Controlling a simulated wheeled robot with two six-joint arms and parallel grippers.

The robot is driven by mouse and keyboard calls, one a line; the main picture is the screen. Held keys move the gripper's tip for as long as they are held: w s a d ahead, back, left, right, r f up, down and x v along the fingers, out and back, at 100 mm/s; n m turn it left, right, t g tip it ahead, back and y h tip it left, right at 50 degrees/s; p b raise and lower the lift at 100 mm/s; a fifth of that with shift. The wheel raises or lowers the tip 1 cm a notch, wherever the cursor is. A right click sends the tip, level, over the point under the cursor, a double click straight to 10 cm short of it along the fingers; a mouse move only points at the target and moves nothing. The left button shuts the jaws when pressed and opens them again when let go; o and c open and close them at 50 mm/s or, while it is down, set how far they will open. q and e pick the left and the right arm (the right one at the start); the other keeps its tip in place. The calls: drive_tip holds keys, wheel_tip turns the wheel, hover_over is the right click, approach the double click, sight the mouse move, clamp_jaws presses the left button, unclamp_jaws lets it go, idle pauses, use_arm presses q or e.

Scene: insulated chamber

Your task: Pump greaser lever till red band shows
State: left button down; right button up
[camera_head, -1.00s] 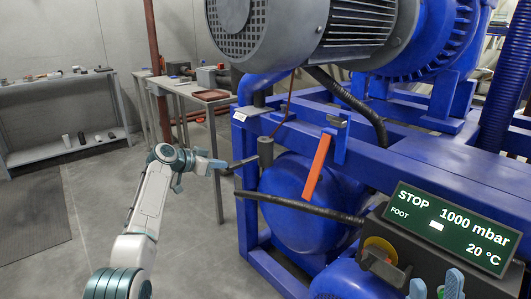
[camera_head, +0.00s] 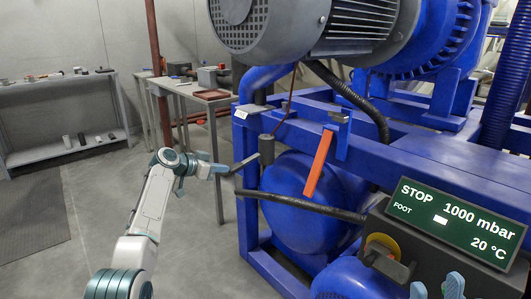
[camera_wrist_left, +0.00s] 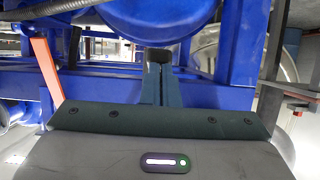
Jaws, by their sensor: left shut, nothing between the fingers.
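The greaser (camera_head: 266,150) is a small dark upright cylinder on the front of the blue frame. Its thin dark lever (camera_head: 244,163) slopes down to the left. No band can be made out on the cylinder at this size. My left gripper (camera_head: 226,168) is shut and empty, with its tip at the lever's outer end; whether it touches is unclear. In the left wrist view its closed fingers (camera_wrist_left: 160,92) point at a dark end piece, probably the lever's. My right gripper (camera_head: 436,287) shows at the bottom edge, with two teal fingers apart.
An orange strip (camera_head: 318,165) hangs from the blue frame (camera_head: 425,148) right of the greaser. A black hose (camera_head: 300,206) runs below the lever. The display panel (camera_head: 450,217) stands at lower right. Open floor lies left of my left arm.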

use_arm(q)
drive_tip(key=shift+d+f+b, duration=0.9)
drive_tip(key=shift+f+b, duration=0.5)
drive_tip(key=shift+f, duration=0.4)
wheel_tip(320, 180, up, 6)
drive_tip(key=a+p, duration=0.2)
drive_tip(key=p, duration=0.3)
drive_tip(key=shift+s, duration=0.1)
